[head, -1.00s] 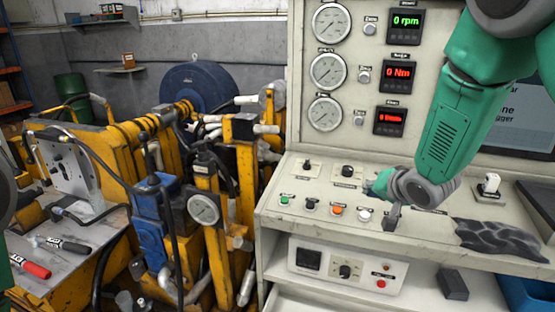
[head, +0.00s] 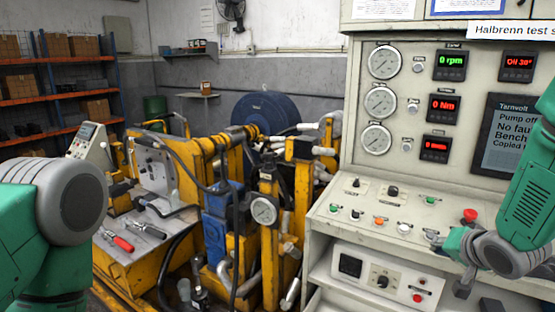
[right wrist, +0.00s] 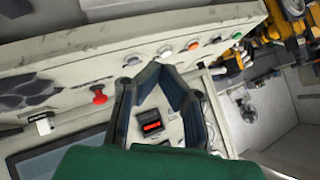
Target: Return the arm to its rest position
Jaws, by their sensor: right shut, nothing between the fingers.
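My right arm (head: 525,205) comes in from the right edge in the head view. Its gripper (head: 463,289) hangs low in front of the control bench's right part, its fingers small and pointing down. In the right wrist view the two dark fingers of the right gripper (right wrist: 153,70) meet at their tips, with nothing held between them. The gap behind the tips shows only part of the bench. My left arm (head: 75,205) shows at the left edge in the head view; its gripper is out of the picture.
The control bench (head: 345,222) has gauges, displays, buttons and a red knob (head: 470,215), close to my right gripper. The yellow test rig (head: 285,205) stands at the centre. A metal table (head: 150,240) with red-handled tools is left of it. Shelves (head: 60,60) stand behind.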

